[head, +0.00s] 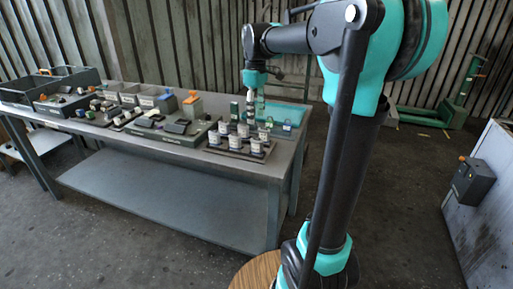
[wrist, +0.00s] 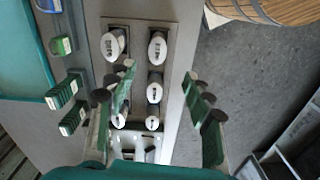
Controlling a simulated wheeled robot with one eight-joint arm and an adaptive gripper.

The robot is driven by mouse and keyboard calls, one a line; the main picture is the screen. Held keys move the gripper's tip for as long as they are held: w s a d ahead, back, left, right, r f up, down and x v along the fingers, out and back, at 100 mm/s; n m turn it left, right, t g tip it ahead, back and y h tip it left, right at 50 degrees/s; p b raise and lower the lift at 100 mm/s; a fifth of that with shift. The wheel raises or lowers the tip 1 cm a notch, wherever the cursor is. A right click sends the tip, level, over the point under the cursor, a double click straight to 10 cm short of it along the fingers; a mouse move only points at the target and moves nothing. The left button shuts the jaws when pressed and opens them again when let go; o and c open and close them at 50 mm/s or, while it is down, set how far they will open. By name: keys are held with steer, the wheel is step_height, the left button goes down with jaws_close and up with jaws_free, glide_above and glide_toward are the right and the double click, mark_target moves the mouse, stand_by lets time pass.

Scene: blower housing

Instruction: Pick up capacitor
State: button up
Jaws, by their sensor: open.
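The likely capacitors are white-topped cylinders standing in rows on a dark tray (head: 232,150) at the table's right end; one capacitor (head: 236,143) is near the tray's middle. In the wrist view, two capacitors stand at the top, one on the left (wrist: 115,44) and one on the right (wrist: 157,48), with another capacitor (wrist: 155,88) below. More are partly hidden by my fingers. In the head view my gripper (head: 252,105) hangs pointing down behind the rows.
Bins and trays with small parts (head: 150,115) fill the table's left. A wooden round top (wrist: 270,8) lies beyond the table edge, over open floor.

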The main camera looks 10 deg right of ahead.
mark_target(257, 140)
step_height(257, 140, down, 7)
steer(key=shift+f, duration=0.1)
steer(key=shift+d+f, duration=0.15)
steer(key=shift+f, duration=1.1)
steer(key=shift+d+f, duration=0.1)
steer(key=shift+f, duration=1.15)
steer(key=shift+c, duration=0.5)
steer(key=c, duration=0.9)
